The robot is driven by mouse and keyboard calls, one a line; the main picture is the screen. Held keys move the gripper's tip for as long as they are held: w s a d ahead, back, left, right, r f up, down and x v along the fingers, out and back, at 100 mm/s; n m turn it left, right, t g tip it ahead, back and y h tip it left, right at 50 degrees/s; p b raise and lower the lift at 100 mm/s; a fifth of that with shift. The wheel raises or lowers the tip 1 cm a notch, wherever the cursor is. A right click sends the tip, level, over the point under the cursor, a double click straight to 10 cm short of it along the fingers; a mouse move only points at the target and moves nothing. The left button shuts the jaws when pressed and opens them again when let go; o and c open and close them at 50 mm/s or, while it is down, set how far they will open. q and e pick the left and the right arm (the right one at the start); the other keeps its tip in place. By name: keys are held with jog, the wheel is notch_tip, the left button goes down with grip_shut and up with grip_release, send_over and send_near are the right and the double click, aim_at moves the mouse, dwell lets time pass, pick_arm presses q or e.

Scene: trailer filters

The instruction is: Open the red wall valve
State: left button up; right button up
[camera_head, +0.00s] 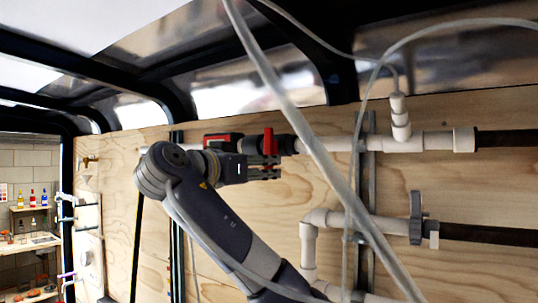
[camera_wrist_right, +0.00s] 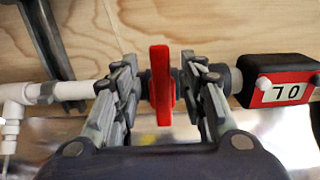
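The red wall valve (camera_head: 270,146) sits on the upper white pipe along the plywood wall. In the right wrist view its red handle (camera_wrist_right: 161,85) stands upright, seen nearly edge-on, across the dark valve body. My right gripper (camera_head: 266,170) reaches the valve from the left in the head view. In the right wrist view its two fingers (camera_wrist_right: 163,90) are open, one on each side of the handle, with a gap on both sides. The fingers hide part of the valve body. My left gripper is not in view.
A red and black meter (camera_wrist_right: 283,93) sits on the pipe close to the valve. A lower pipe carries a grey valve (camera_head: 416,218). Pale hoses (camera_head: 300,120) hang across the head view. A shelf with bottles (camera_head: 33,207) stands far left.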

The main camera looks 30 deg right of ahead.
aim_at(267, 166)
jog(key=shift+p+x, duration=0.7)
jog(key=shift+x, duration=1.05)
jog(key=shift+w, duration=0.1)
grip_shut()
